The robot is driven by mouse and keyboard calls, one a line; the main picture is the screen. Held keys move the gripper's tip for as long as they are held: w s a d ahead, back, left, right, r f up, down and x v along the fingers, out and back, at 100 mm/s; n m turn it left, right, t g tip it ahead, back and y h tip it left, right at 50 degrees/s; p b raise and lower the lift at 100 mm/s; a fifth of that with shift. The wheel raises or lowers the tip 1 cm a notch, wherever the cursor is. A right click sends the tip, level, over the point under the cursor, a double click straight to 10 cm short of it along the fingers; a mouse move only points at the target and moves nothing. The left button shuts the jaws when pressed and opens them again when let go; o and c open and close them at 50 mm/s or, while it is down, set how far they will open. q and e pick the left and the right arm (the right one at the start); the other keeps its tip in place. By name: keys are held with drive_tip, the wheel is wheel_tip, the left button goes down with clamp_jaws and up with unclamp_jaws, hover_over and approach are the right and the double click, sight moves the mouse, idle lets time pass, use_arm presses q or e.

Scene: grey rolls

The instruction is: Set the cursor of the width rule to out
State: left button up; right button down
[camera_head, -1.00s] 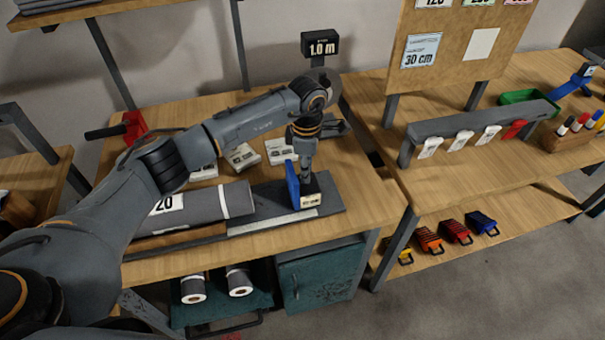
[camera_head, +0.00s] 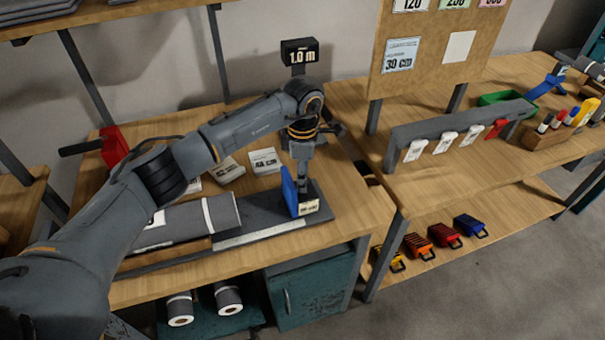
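The width rule (camera_head: 258,233) shows as a pale strip along the front of a dark grey board on the left table. What I take for its cursor is a block with a blue plate (camera_head: 288,191) and a small white label (camera_head: 309,208), near the board's right end. My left gripper (camera_head: 303,184) points down at this block, behind the label and right of the blue plate. Its fingertips are hidden at the block, so I cannot tell whether they grip it or only touch it. The label is too small to read. My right gripper is not in view.
A grey roll (camera_head: 217,213) lies on the board left of the cursor. Pale cards (camera_head: 264,161) lie behind it, and a "1.0 m" sign (camera_head: 300,56) stands at the back. A second table with a grey rack (camera_head: 460,122) stands on the right.

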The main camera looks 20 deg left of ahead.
use_arm(q)
wheel_tip(320, 180, up, 12)
idle(0.6)
